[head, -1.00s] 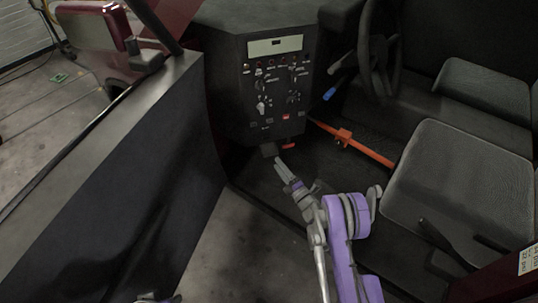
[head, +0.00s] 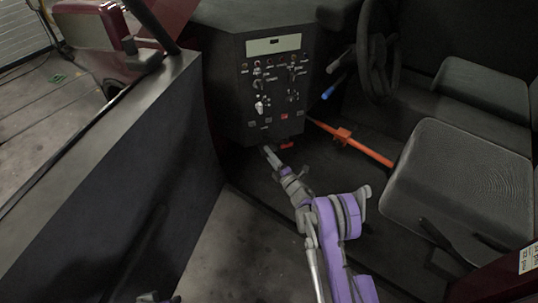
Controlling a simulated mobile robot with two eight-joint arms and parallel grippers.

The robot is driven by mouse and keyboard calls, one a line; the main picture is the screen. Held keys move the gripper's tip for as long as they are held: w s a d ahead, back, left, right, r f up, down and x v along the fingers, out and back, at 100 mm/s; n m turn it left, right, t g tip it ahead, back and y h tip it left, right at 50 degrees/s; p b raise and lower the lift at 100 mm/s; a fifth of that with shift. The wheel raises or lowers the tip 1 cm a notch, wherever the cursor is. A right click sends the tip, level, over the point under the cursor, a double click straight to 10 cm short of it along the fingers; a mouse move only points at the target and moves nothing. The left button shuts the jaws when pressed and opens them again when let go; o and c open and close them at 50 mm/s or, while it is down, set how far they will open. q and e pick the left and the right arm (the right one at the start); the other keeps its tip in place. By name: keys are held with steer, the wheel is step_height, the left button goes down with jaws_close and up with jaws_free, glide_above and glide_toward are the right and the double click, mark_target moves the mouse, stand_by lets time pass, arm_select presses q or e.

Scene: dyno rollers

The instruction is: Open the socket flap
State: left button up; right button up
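My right gripper (head: 268,152) is at the lower edge of the black control console (head: 274,85), its narrow grey fingers pointing up and left. They overlap the spot where a small dark block, possibly the socket flap, sits below the panel. That block is now mostly hidden, so I cannot tell whether the fingers touch it or whether the flap is open or shut. The fingers are too small to show a gap. A small piece of my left arm or gripper (head: 155,297) shows at the bottom edge; its fingers cannot be made out.
An orange-red part (head: 287,145) lies just right of my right gripper. An orange bar (head: 350,142) runs toward the grey seat (head: 450,180). A steering wheel (head: 375,50) and a blue-tipped lever (head: 328,93) are at upper right. A dark side panel (head: 120,180) stands at left.

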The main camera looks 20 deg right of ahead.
jaws_close()
steer(key=t+b, duration=0.1)
steer(key=b, duration=0.1)
steer(key=f+n+t+y+b, duration=0.1)
steer(key=b, duration=0.1)
steer(key=shift+w+f, duration=0.15)
steer(key=shift+w, duration=0.2)
steer(key=shift+d, duration=0.1)
steer(key=o, duration=0.7)
jaws_free()
steer(key=v, duration=0.7)
steer(key=shift+f+p, duration=0.2)
steer(key=shift+p, duration=0.2)
